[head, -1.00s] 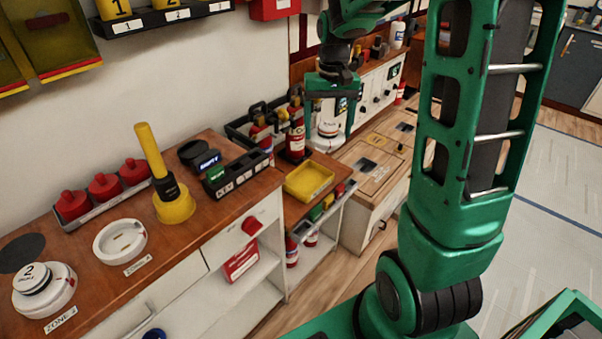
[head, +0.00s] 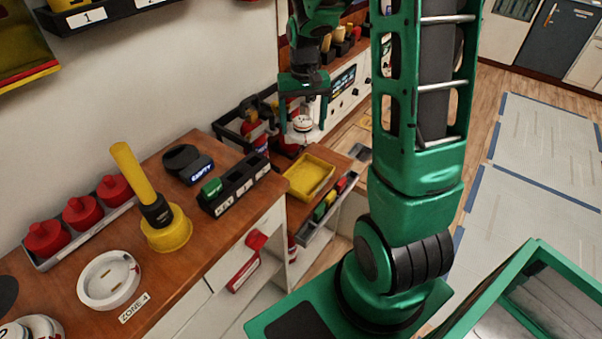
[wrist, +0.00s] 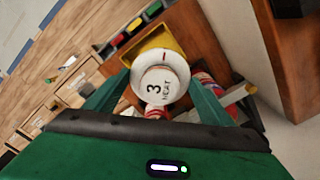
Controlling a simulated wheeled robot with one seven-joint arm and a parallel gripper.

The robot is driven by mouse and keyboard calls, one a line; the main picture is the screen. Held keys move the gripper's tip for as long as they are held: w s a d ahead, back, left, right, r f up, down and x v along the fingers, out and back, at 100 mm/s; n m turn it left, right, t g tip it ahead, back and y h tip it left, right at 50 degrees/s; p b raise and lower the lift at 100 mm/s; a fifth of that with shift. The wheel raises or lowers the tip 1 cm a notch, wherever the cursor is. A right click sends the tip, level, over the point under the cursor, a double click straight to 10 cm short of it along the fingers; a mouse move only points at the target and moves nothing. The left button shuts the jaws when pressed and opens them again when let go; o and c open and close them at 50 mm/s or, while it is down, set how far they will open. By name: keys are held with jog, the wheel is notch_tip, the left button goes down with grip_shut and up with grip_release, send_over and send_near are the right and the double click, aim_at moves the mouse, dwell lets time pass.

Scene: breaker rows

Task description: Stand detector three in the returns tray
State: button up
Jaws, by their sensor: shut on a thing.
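Detector three (wrist: 158,86) is a round white head marked "3 HEAT" in the wrist view. My gripper (wrist: 157,98) is shut on it, with one green finger at each side. In the head view the detector (head: 302,124) hangs below my gripper (head: 303,108), beyond the yellow tray. A shallow yellow tray (head: 309,176), the only such tray I see, sits on the wooden counter. It looks empty in the head view, and no label on it can be read. In the wrist view the detector covers much of the tray (wrist: 139,50).
Red fire extinguishers (head: 254,137) in a dark rack stand left of my gripper. A black slotted holder (head: 235,184), a yellow tool with a handle (head: 165,225) and red domes (head: 82,213) are on the nearer counter. Coloured blocks (head: 331,199) lie below the yellow tray.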

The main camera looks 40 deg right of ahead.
notch_tip(320, 180, down, 21)
jog(key=shift+s+r, duration=0.1)
jog(key=shift+r, duration=0.1)
dwell(0.3)
jog(key=shift+f, duration=0.1)
jog(key=o, duration=0.9)
jog(key=shift+c, duration=0.2)
notch_tip(320, 180, up, 12)
jog(key=r, duration=0.1)
jog(key=s+d+r, duration=0.2)
jog(key=s+r, duration=0.9)
jog(key=s+a+r, duration=0.1)
jog(key=s+r, duration=0.1)
jog(key=s, duration=0.6)
jog(key=s+a+r+m, duration=0.1)
jog(key=s+r, duration=0.2)
jog(key=s, duration=0.6)
jog(key=shift+a+r, duration=0.3)
jog(key=shift+r, duration=0.05)
